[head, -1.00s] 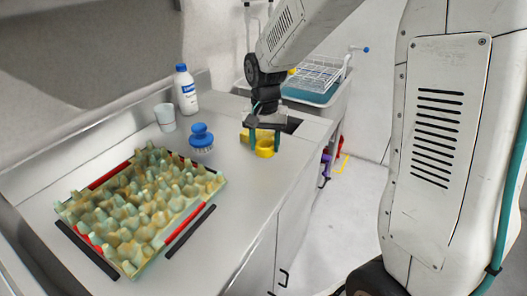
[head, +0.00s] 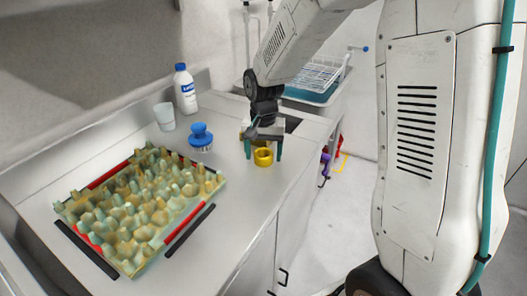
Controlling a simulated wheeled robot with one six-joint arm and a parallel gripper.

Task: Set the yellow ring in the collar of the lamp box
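The yellow ring (head: 263,158) is near the counter's right edge, below and between the fingertips of my gripper (head: 263,150). The two teal fingers stand apart, with a gap visible on each side of the ring, so my gripper looks open. A yellowish piece (head: 244,131) shows partly behind the gripper; most of it is hidden. I cannot make out the lamp box or its collar clearly, nor whether the ring rests in anything.
An egg tray (head: 140,262) fills the counter's front left, between red and black strips. A blue-knobbed brush (head: 200,138), a pale cup (head: 165,117) and a white bottle (head: 186,92) stand behind it. A dark opening (head: 291,124) lies right of the gripper. Counter (head: 225,215) is bare in front.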

